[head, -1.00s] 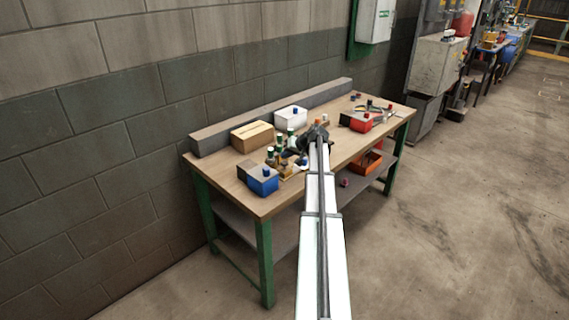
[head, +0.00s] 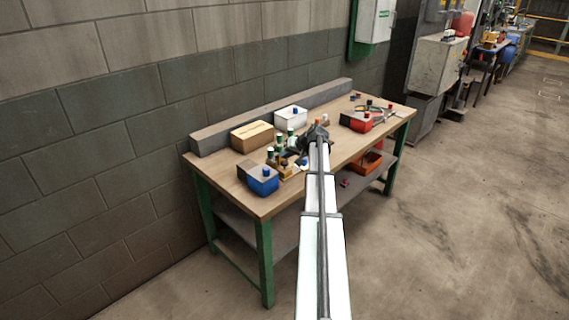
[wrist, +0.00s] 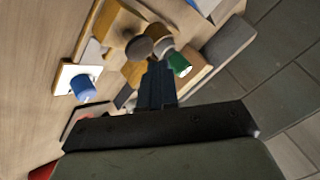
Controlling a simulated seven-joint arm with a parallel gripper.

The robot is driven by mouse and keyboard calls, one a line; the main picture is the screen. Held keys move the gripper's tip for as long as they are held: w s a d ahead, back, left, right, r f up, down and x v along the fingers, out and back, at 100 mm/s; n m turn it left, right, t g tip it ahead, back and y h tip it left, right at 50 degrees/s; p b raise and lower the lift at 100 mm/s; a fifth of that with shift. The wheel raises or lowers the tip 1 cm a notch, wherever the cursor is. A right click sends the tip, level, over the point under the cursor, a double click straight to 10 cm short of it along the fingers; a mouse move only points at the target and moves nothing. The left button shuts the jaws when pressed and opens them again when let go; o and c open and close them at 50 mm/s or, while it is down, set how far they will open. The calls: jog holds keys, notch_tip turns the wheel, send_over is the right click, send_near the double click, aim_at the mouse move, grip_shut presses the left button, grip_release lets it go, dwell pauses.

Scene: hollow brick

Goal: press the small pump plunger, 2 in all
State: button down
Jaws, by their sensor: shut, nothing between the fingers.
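My gripper (wrist: 157,75) is shut and empty, pointing down among small items on the bench. In the wrist view its fingertips are close to two round grey-brown tops (wrist: 140,47) and a green cap (wrist: 180,65); I cannot tell whether they touch. A blue cap (wrist: 82,88) on a white square plate (wrist: 66,76) stands to the left, apart from the fingers. Which piece is the small pump plunger I cannot tell for sure. In the head view my dark gripper body (head: 315,136) hides part of this cluster, beside green-capped bottles (head: 281,139).
On the wooden bench (head: 232,182) stand a blue box (head: 263,185), a cardboard box (head: 252,135), a white box (head: 290,117) and a red box (head: 355,124). A grey beam (head: 270,112) runs along the back. An orange bin (head: 367,163) is on the shelf below.

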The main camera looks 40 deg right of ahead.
aim_at(287, 163)
jog(key=shift+f, duration=1.5)
dwell(2.2)
jog(key=shift+r, duration=1.45)
jog(key=shift+r, duration=0.1)
jog(key=shift+r, duration=2.45)
